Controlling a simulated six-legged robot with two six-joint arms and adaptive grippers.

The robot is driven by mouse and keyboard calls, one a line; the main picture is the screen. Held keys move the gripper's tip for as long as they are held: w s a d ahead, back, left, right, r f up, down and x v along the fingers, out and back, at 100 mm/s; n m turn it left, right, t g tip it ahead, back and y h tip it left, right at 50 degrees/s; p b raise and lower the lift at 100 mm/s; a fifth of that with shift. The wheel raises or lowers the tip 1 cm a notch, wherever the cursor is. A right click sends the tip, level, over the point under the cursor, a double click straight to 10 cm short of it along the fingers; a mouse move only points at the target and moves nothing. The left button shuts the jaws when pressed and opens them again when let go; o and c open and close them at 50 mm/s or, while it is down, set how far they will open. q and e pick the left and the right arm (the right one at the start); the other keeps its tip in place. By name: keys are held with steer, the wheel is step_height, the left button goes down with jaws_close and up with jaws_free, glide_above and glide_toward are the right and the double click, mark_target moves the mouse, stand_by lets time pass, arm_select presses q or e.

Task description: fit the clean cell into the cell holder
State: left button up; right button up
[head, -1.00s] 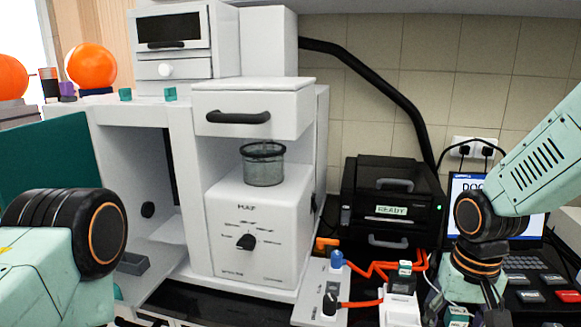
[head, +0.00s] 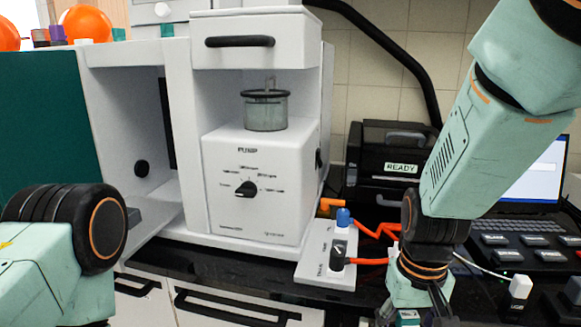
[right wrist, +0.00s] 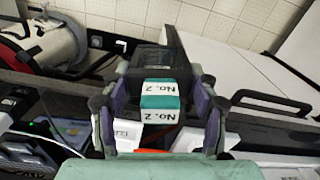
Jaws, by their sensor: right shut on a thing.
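A teal and white block marked "No. 2" (right wrist: 160,101) sits between the fingers of my right gripper (right wrist: 158,108) in the right wrist view. The fingers are shut on its two sides. I take this block for the cell; whether it is clean cannot be told. My left gripper is out of view.
A white switch panel (head: 330,255) with orange cables stands left of my right arm. A black printer (head: 390,165) reading READY is behind it. A laptop (head: 545,185) and key panel (head: 520,250) are at right. A white pump unit (head: 260,190) carries a glass beaker (head: 265,110).

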step_height(320, 180, down, 3)
steer(key=shift+s+d+r+b, duration=0.15)
steer(key=shift+b, duration=0.75)
steer(key=shift+a, duration=0.2)
